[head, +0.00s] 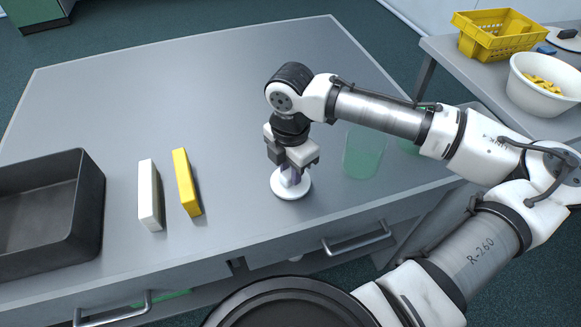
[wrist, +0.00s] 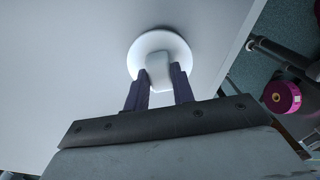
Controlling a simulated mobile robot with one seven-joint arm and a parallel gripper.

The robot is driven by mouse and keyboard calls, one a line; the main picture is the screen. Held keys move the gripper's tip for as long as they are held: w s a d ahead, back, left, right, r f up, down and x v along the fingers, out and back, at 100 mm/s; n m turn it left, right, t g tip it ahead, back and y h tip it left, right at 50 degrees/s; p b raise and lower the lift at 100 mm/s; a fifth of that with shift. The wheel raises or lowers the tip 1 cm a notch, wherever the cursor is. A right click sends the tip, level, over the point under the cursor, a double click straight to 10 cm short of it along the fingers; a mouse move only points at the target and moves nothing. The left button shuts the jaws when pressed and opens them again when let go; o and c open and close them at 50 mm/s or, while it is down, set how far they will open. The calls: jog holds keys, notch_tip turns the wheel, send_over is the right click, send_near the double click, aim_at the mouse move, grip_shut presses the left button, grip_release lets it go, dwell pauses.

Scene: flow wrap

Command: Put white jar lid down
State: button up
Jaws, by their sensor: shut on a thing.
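The white jar lid (head: 290,187) is a round white disc with a raised knob, near the front of the grey table. In the wrist view the lid (wrist: 150,43) lies beyond the fingertips, with its pale knob (wrist: 159,72) between them. My gripper (head: 293,174) points down over the lid, its two purple fingers shut on the knob; it also shows in the wrist view (wrist: 163,76). The lid is at or very close to the tabletop; I cannot tell whether it touches. My gripper hides part of the knob in the head view.
A green translucent cup (head: 363,153) stands right of the lid. A white block (head: 149,195) and a yellow block (head: 186,182) stand to the left, beside a dark tray (head: 91,190). The table (head: 190,85) is clear behind. A side table holds a yellow basket (head: 497,36) and white bowl (head: 540,99).

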aim_at(290, 172)
jog(key=shift+f, duration=0.2)
jog(key=o, duration=1)
notch_tip(290, 172, up, 12)
jog(key=shift+r, duration=0.15)
dwell(0.4)
